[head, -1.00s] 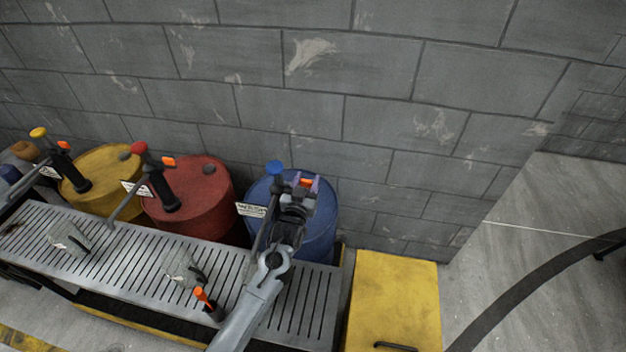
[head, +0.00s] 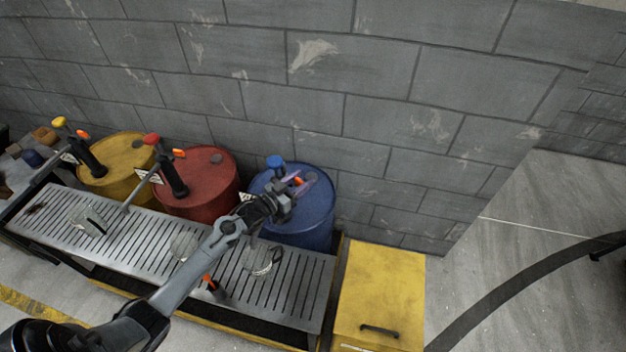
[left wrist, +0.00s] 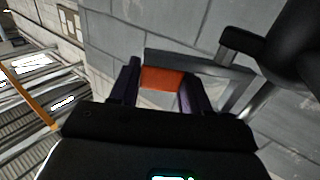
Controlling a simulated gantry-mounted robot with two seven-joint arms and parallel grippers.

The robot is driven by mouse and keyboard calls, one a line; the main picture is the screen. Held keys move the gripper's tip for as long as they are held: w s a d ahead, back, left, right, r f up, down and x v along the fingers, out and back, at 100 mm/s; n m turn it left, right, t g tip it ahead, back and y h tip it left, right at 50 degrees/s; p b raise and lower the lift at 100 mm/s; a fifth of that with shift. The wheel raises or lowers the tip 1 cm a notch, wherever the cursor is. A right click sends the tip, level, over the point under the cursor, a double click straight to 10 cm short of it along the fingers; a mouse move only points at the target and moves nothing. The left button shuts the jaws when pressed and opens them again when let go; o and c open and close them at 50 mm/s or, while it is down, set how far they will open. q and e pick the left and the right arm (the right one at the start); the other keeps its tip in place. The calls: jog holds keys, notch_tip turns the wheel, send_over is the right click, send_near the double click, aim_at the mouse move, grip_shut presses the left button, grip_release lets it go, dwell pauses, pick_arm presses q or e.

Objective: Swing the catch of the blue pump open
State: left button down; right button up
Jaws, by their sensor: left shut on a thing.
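The blue pump (head: 275,162) with its blue knob stands on the blue drum (head: 318,208), behind the grate. Its orange catch (head: 298,181) is beside the pump head. My left gripper (head: 301,185) is at the catch, coming in from the lower left. In the left wrist view the orange catch (left wrist: 163,78) sits between the two purple fingertips, which are shut on it. The gripper and arm hide part of the pump's body. My right gripper is not in view.
The red drum (head: 198,183) and yellow drum (head: 118,155) with their own pumps stand to the left. Rounded containers stand on the slatted metal grate (head: 150,243) in front. A yellow cabinet (head: 385,285) stands right of the grate. The grey block wall (head: 390,110) is close behind.

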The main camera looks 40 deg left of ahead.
aim_at(300, 180)
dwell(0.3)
pick_arm(q)
jog(key=c, duration=0.6)
grip_release()
notch_tip(300, 180, up, 4)
jog(key=shift+f, duration=0.1)
jog(key=d+r, duration=0.7)
jog(key=d, duration=0.4)
jog(key=shift+w+d+p, duration=0.3)
jog(key=shift+w+p, duration=0.05)
jog(key=shift+w, duration=0.1)
jog(key=shift+r, duration=0.1)
